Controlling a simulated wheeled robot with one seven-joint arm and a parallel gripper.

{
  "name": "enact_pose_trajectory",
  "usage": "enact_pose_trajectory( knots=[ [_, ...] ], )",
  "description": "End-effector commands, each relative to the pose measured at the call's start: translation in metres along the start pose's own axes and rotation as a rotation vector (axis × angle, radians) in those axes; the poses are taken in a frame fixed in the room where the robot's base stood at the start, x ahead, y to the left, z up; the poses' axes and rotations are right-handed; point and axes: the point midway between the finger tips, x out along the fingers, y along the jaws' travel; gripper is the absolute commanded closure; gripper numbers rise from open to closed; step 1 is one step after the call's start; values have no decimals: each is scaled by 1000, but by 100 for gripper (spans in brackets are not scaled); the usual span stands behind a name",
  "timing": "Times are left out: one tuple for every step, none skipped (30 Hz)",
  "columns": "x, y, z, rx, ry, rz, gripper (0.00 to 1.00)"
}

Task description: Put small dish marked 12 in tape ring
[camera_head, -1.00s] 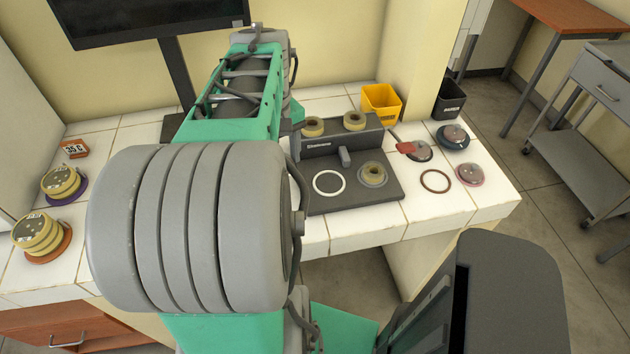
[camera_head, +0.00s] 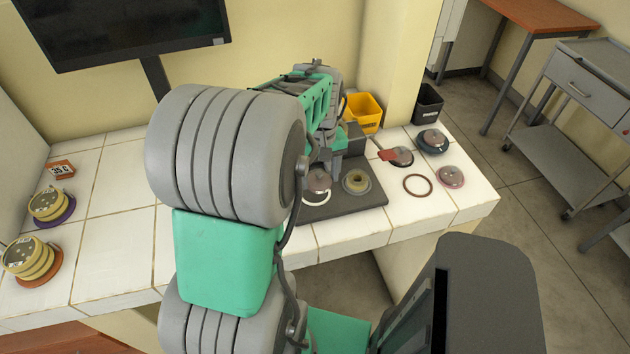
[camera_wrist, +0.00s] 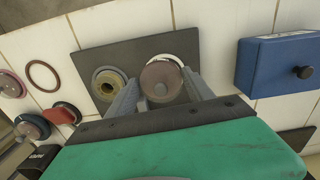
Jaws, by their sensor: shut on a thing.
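My gripper (camera_wrist: 160,92) is shut on a small round dish (camera_wrist: 160,76) with a brownish-pink top and a small pale knob. No number is readable on it. In the head view the dish (camera_head: 318,181) is over a white ring (camera_head: 313,199) on the dark grey plate (camera_head: 345,207). The white ring also shows behind the dish in the wrist view (camera_wrist: 172,58). I cannot tell whether the dish touches the plate. A brownish-red ring (camera_head: 417,176) lies empty on the white tiles to the right. My arm hides most of the gripper in the head view.
A tan ring-shaped piece (camera_head: 356,180) sits on the plate close right of the held dish. Lidded dishes (camera_head: 432,141) and a red-tagged piece (camera_head: 388,155) stand at the right. Yellow (camera_head: 362,113) and black (camera_head: 428,104) bins stand behind. Stacked dishes (camera_head: 48,204) are at left.

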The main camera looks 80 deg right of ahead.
Motion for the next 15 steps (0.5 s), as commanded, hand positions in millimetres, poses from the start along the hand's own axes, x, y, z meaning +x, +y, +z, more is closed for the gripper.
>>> enact_pose_trajectory(
  knots=[
    [6,-2,-6,-3,-1,-1,81],
    [8,-2,-8,-1,0,0,81],
    [12,-3,-11,0,0,0,81],
    [16,-4,-13,-1,-1,0,81],
    [19,-5,-16,-2,-1,0,81],
    [25,-7,-21,-3,-2,-1,81],
    [32,-7,-19,-1,-2,-1,81],
    [38,-6,-19,0,-3,-1,81],
    [44,-6,-19,0,-1,-1,81],
    [48,-6,-19,0,-1,-1,81],
    [51,-6,-19,0,0,0,81],
    [53,-6,-19,0,2,1,88],
    [54,-6,-19,0,2,1,88],
    [54,-6,-19,0,2,1,88],
    [54,-6,-19,0,2,1,88]
  ],
)
